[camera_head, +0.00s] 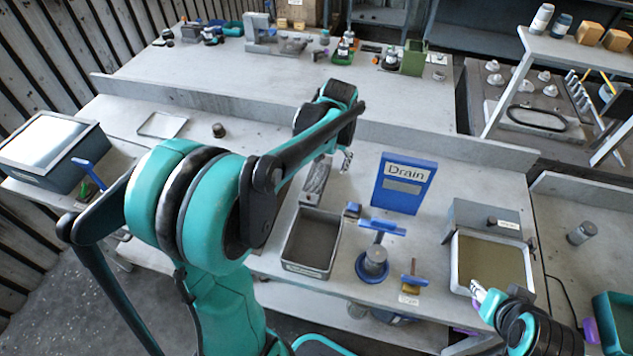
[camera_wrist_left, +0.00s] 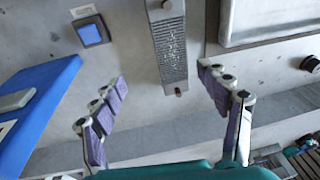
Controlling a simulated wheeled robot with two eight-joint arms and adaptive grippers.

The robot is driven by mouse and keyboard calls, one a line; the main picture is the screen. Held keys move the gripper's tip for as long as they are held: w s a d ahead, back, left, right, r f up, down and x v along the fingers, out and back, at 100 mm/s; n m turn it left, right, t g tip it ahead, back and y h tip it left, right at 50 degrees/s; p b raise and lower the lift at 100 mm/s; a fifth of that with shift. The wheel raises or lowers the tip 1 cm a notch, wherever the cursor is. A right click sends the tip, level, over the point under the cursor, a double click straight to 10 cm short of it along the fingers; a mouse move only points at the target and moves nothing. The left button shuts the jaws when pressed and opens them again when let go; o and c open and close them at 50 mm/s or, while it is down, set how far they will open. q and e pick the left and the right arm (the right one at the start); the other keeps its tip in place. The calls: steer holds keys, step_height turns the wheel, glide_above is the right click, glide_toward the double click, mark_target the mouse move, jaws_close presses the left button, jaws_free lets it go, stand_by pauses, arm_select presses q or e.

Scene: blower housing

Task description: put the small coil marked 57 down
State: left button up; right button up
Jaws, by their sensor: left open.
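My left gripper (camera_head: 346,160) hangs over the workbench left of the blue Drain sign (camera_head: 404,182). In the left wrist view its fingers (camera_wrist_left: 162,88) are spread wide with nothing between them. A ridged grey block (camera_wrist_left: 170,42) lies on the bench beyond the fingertips; it also shows in the head view (camera_head: 315,182). No coil with a readable 57 shows. A small dark round part (camera_head: 218,130) stands on the bench further left, its marking unreadable. My right gripper (camera_head: 480,292) is at the front of the yellowish tray; its jaw state is unclear.
An open grey bin (camera_head: 290,262) sits in front of the block. A blue-based round fixture (camera_head: 373,266) and a small blue square piece (camera_head: 352,210) stand nearby. The yellowish tray (camera_head: 457,270) is at right. A raised ledge (camera_head: 215,103) runs behind; bench at left is mostly clear.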

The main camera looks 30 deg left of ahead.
mark_target(317, 177)
arm_select(q)
steer(key=shift+w+a+f+g, duration=0.4)
steer(key=shift+w+a+f, duration=0.4)
steer(key=shift+f, duration=0.2)
steer(key=shift+w+f, duration=0.1)
steer(key=shift+f, duration=0.25)
steer(key=f+b, duration=0.1)
steer(key=f, duration=0.1)
steer(key=a+f+b, duration=0.1)
steer(key=f, duration=0.1)
steer(key=a+f+b, duration=0.1)
steer(key=f, duration=0.2)
steer(key=shift+f, duration=0.1)
jaws_close()
